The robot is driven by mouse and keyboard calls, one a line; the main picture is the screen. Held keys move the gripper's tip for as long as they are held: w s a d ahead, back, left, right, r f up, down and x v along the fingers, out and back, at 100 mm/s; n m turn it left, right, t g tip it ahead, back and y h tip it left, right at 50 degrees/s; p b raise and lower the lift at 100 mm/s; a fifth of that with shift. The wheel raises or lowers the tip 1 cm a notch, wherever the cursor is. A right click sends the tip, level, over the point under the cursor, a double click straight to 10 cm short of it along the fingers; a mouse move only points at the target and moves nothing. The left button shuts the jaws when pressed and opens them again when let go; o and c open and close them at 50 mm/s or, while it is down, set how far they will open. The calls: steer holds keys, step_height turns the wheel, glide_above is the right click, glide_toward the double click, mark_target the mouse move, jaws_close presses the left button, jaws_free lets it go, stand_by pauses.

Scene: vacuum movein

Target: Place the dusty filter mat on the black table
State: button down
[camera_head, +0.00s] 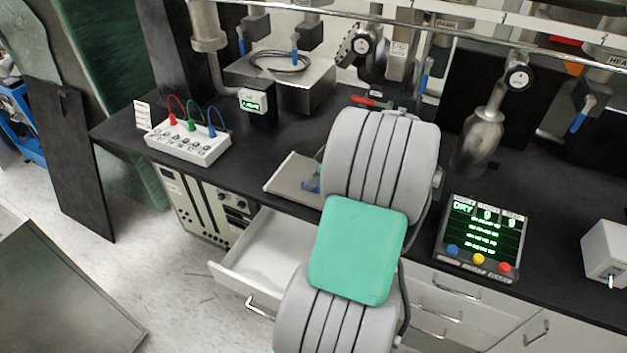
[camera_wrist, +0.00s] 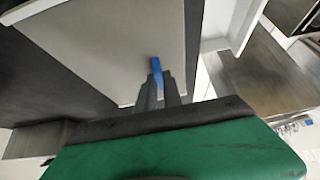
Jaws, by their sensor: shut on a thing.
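The dusty filter mat, a flat grey-beige sheet with a pale edge, is over the front part of the black table (camera_head: 262,150), left of my arm. It shows in the head view (camera_head: 291,172) and fills the upper middle of the wrist view (camera_wrist: 105,40). My gripper (camera_wrist: 157,72), with blue fingertips, is shut on the mat's near edge. In the head view, my gripper (camera_head: 312,183) is partly hidden behind my arm. The mat looks roughly flat; I cannot tell whether it touches the tabletop.
An open white drawer (camera_head: 262,250) juts out below the table's front edge. A white box with coloured leads (camera_head: 188,143) stands left of the mat. A display with coloured buttons (camera_head: 482,238) stands right of my arm. A metal box (camera_head: 290,85) stands behind the mat.

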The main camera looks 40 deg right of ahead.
steer(key=shift+f, duration=0.4)
steer(key=c, duration=1.5)
jaws_free()
steer(key=shift+r, duration=0.1)
